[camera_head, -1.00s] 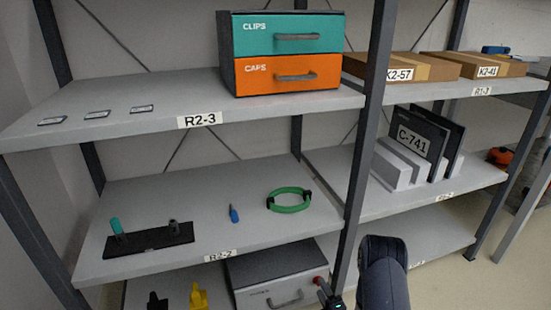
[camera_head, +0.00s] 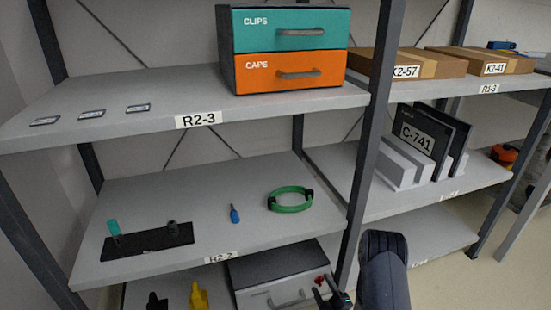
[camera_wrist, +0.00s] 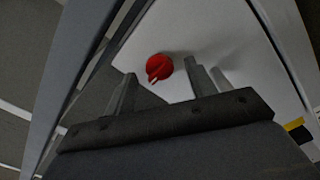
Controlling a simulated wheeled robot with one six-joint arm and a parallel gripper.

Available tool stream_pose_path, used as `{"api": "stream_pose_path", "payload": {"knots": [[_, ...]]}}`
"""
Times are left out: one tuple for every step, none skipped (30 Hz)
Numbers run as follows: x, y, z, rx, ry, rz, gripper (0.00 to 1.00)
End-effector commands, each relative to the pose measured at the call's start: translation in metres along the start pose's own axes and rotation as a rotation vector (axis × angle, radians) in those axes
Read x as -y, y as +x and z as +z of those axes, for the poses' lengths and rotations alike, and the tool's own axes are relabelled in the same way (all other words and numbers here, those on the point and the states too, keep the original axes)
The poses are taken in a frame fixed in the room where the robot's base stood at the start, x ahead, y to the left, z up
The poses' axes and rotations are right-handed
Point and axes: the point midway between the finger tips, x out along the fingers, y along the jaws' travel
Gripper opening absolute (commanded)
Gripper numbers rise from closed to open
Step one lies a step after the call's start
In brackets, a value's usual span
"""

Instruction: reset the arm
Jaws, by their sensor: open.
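My gripper (camera_head: 328,292) is at the bottom of the head view, beside the right front of a grey drawer box (camera_head: 262,266) under shelf R2-2. Its jaws are open and it holds nothing that I can see. The wrist view shows both dark fingers apart (camera_wrist: 160,72). A red knob-like piece (camera_wrist: 159,67) appears between and beyond the fingertips there, against a pale surface. In the head view the red piece (camera_head: 321,281) is at the right end of the box front. My dark arm link partly hides the area to the right.
A grey rack post (camera_head: 362,190) stands close beside my gripper and arm. Shelf R2-2 (camera_head: 170,205) above holds a green ring (camera_head: 290,199), a blue item (camera_head: 234,214) and a black plate (camera_head: 148,241). Floor shows at the right (camera_head: 470,275).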

Motion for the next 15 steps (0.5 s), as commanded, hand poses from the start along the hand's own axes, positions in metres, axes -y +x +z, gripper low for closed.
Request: {"api": "stream_pose_path", "payload": {"knots": [[-0.0007,-0.0001,-0.0004,0.0,0.037,0.0,0.53],[-0.0007,-0.0001,-0.0004,0.0,0.062,0.0,0.53],[-0.001,-0.0001,-0.0005,0.0,0.095,0.0,0.53],[-0.0011,-0.0001,-0.0005,0.0,0.119,0.0,0.53],[-0.0011,-0.0001,-0.0005,0.0,0.144,0.0,0.53],[-0.0011,-0.0001,-0.0005,0.0,0.177,0.0,0.53],[-0.0013,-0.0001,-0.0006,0.0,0.201,0.0,0.53],[-0.0013,-0.0001,-0.0006,0.0,0.227,0.0,0.53],[-0.0013,-0.0001,-0.0006,0.0,0.26,0.0,0.53],[-0.0015,-0.0001,-0.0007,0.0,0.284,0.0,0.53],[-0.0016,-0.0002,-0.0007,0.0,0.309,0.0,0.53],[-0.0017,-0.0002,-0.0007,0.0,0.342,0.0,0.53],[-0.0018,-0.0002,-0.0008,0.0,0.366,0.0,0.53],[-0.0019,-0.0002,-0.0008,0.0,0.391,0.0,0.53],[-0.002,-0.0002,-0.0007,0.0,0.424,0.0,0.53]]}}
